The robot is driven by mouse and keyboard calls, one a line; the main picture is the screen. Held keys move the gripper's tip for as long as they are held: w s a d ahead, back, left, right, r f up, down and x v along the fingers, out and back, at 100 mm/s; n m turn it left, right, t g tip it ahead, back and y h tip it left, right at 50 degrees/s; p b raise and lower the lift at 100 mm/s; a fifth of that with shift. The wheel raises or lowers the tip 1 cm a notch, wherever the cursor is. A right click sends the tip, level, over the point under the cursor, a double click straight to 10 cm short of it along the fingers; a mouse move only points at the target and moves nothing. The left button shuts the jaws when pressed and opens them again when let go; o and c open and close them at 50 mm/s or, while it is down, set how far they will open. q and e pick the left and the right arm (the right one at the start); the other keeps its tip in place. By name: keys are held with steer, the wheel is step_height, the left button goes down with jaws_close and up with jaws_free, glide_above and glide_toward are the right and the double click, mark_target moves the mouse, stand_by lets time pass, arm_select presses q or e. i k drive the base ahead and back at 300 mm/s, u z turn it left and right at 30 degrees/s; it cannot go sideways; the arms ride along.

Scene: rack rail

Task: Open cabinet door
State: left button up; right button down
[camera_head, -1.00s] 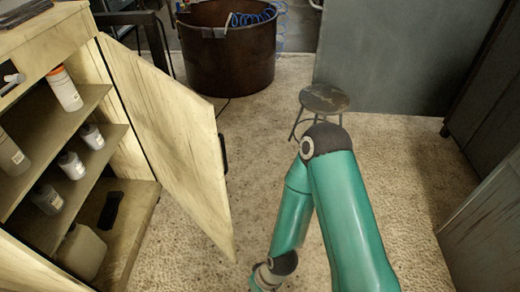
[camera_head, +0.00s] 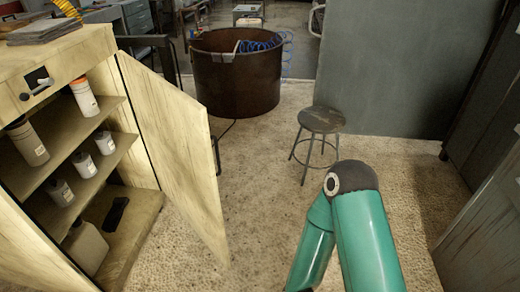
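The cabinet (camera_head: 62,67) stands at the left, pale and worn wood. Its far door (camera_head: 178,150) stands wide open, swung out toward the middle of the floor, with a dark handle (camera_head: 216,155) on its outer side. Part of the near door (camera_head: 35,250) shows at the lower left, also away from the opening. The shelves inside are exposed. A green arm of mine comes in from the bottom, right of the middle, clear of the door. Neither gripper shows in the view.
Several bottles and a canister (camera_head: 86,247) stand on the cabinet shelves. A stool (camera_head: 321,119) stands mid-floor beyond my arm. A large brown tub (camera_head: 238,82) is at the back. Grey cabinets (camera_head: 490,225) line the right. The floor between door and arm is clear.

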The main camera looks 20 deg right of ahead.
mark_target(174, 128)
steer(key=z, duration=0.05)
steer(key=i, duration=0.9)
steer(key=u, duration=0.05)
